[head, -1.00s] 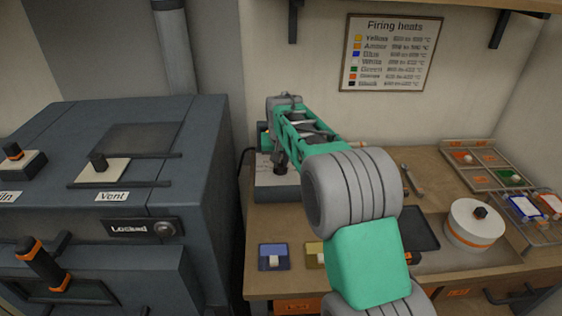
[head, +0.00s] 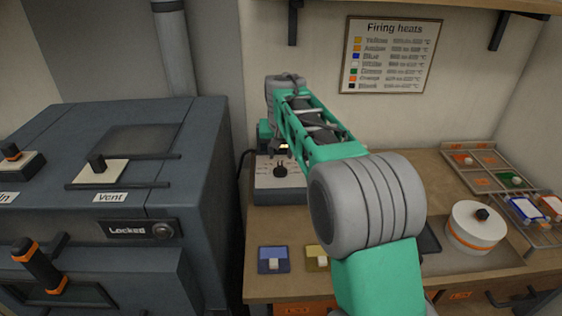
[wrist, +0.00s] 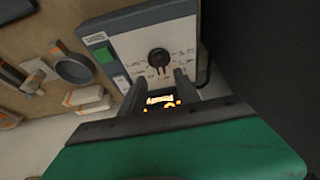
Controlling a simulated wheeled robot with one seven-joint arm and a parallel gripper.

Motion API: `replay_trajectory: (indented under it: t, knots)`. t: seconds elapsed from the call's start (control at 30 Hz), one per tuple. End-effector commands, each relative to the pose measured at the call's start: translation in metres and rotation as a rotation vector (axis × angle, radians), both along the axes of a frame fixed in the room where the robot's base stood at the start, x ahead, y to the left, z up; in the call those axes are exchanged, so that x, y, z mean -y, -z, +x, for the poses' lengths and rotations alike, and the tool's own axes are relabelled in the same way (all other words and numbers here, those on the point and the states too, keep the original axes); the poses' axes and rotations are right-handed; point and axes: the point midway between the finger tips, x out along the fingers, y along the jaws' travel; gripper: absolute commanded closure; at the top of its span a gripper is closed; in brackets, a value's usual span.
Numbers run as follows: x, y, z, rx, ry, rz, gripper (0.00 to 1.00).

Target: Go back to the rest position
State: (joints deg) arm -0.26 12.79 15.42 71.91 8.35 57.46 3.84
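My gripper (wrist: 160,88) shows in the wrist view with its two dark fingers apart and nothing held between them. Past the fingers is a grey control box (wrist: 125,40) with a black dial (wrist: 158,57), a green button and a lit orange display. The fingers overlap the lower part of its face in the picture; I cannot tell how far off they are. In the head view my arm reaches back over the bench toward the same control box (head: 280,194), and its dial (head: 280,171) is visible.
A dark kiln (head: 190,200) marked "Locked" stands at left. The wooden bench (head: 263,225) carries a blue tile (head: 263,265), a yellow tile (head: 313,250), a white round pot (head: 463,228), a divided tray (head: 480,180) and a wire rack (head: 533,231). A firing chart (head: 390,55) hangs behind.

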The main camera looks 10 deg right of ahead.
Motion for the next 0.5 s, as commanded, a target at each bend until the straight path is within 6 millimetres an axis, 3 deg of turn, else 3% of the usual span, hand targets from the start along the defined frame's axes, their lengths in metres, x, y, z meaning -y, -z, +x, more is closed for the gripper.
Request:
replay_trajectory:
  t: [0.37, 0.5]
  knots:
    - [-0.001, -0.009, -0.005, -0.001, -0.001, 0.0, 0.62]
    - [-0.003, -0.014, -0.028, -0.008, -0.018, -0.002, 0.62]
